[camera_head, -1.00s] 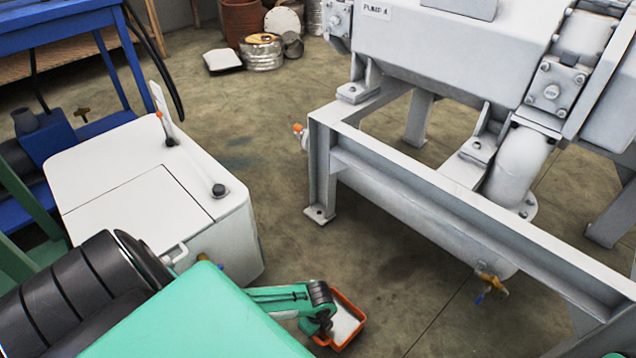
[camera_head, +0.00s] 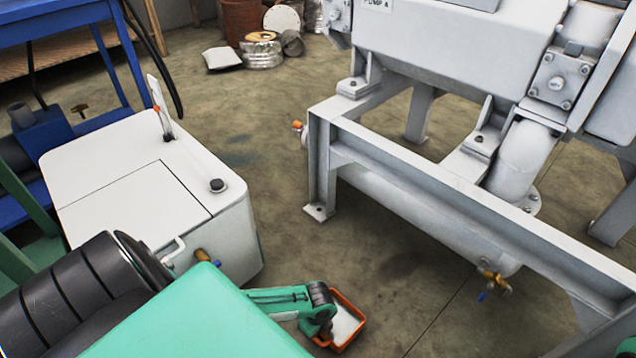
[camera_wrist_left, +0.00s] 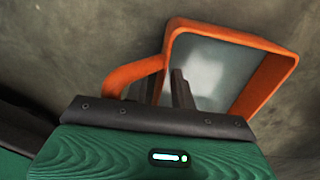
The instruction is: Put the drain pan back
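The drain pan (camera_head: 357,342) is a small orange tray with a pale inside, low at the bottom centre of the head view. In the left wrist view the pan (camera_wrist_left: 262,98) is tilted in the picture, with an orange handle strip at its left. My left gripper (camera_head: 327,328) is at the pan's left side. In the wrist view its two dark fingers (camera_wrist_left: 164,82) stand on either side of the pan's near edge and appear closed on it. The exact contact is partly hidden. My right gripper is out of view.
A grey pump frame (camera_head: 440,190) fills the right, with a brass drain valve (camera_head: 494,283) low on it. A white cabinet (camera_head: 140,195) stands at left beside a blue bench (camera_head: 60,22). Floor between cabinet and frame is clear.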

